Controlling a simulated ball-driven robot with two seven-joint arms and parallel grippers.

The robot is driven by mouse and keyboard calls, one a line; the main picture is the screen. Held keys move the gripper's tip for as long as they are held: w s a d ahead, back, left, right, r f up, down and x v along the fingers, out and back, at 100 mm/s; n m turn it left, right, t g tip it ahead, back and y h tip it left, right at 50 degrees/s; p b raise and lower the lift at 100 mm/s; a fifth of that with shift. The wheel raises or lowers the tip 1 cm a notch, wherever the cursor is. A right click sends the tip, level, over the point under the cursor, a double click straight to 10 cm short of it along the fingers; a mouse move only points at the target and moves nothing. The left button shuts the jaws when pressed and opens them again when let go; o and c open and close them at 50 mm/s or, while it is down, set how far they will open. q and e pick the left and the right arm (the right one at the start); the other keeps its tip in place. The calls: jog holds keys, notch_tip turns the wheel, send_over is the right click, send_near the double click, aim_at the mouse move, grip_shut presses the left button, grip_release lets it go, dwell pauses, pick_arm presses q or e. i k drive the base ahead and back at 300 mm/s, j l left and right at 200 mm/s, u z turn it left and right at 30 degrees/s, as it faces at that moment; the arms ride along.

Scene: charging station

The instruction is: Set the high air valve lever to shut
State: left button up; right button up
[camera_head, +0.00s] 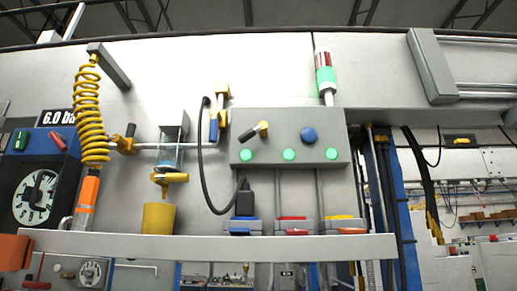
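Several levers show on the air line, and I cannot tell for certain which one is the high air valve lever. The highest is a yellow fitting (221,90) with a yellow body below it and a blue handle (214,130) pointing down. A black-tipped yellow lever (127,137) stands tilted upward on the horizontal pipe (148,146). Neither of my grippers shows in the view.
A grey control box (242,151) carries green buttons, a blue knob and a black-and-yellow lever. A black cable (201,160) loops beside it. A coiled yellow hose (90,110), a yellow cup (158,217) and a long grey ledge (190,246) are nearby.

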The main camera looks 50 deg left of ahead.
aim_at(214, 131)
jog(key=j+u, duration=0.1)
jog(key=u, duration=1.45)
jog(key=k+j, duration=0.5)
jog(key=i+l+u, duration=0.15)
jog(key=l, duration=0.2)
jog(key=i+l+u, duration=0.35)
jog(key=l, duration=0.4)
jog(key=i+j, duration=0.05)
jog(key=i, duration=0.05)
